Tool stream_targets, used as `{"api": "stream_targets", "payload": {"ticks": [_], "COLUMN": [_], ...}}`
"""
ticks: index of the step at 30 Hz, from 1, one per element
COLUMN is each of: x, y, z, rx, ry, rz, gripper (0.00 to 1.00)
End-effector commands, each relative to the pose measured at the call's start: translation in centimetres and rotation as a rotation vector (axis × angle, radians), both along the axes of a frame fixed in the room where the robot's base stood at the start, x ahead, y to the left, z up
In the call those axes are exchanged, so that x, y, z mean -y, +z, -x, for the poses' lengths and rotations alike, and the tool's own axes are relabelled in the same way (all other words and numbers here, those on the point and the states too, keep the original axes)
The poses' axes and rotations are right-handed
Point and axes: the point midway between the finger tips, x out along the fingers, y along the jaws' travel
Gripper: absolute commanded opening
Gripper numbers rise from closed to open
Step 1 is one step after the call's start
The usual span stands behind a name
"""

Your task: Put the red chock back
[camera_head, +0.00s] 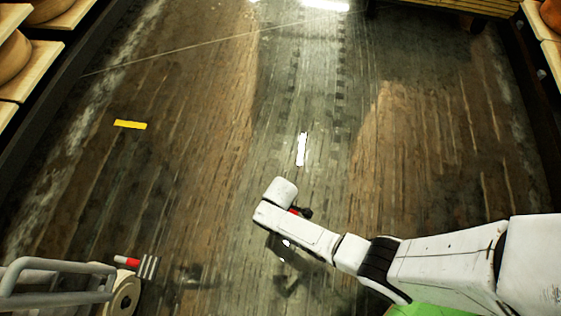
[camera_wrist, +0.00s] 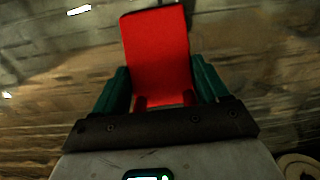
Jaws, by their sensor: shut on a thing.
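The red chock (camera_wrist: 157,48) fills the middle of the wrist view, between the two teal fingers of my gripper (camera_wrist: 162,86). My gripper is shut on it. In the head view only a small bit of red chock (camera_head: 293,211) shows beside my wrist, above the floor. My arm hides most of the gripper and chock there.
At the lower left stands a grey-railed cart (camera_head: 62,272) with a pale wheel (camera_head: 124,296). A red-and-white piece (camera_head: 127,261) and a striped grey piece (camera_head: 148,267) are beside it. Cheese shelves (camera_head: 38,52) line the left side. The middle wooden floor is clear.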

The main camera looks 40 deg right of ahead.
Motion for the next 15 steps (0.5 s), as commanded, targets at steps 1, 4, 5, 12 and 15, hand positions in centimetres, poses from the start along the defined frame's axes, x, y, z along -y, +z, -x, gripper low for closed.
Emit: {"api": "stream_targets", "payload": {"ticks": [1, 4, 5, 12, 15], "x": [-0.02, -0.04, -0.04, -0.03, -0.04], "y": [0.2, 0.23, 0.22, -0.06, -0.06], "z": [-0.12, -0.12, -0.12, -0.06, -0.07], "rx": [0.002, 0.002, 0.002, 0.001, 0.001], "ry": [0.0, 0.0, 0.0, 0.0, 0.0], "rz": [0.0, 0.0, 0.0, -0.001, -0.001], "gripper": [0.23, 0.23, 0.23, 0.84, 0.94]}}
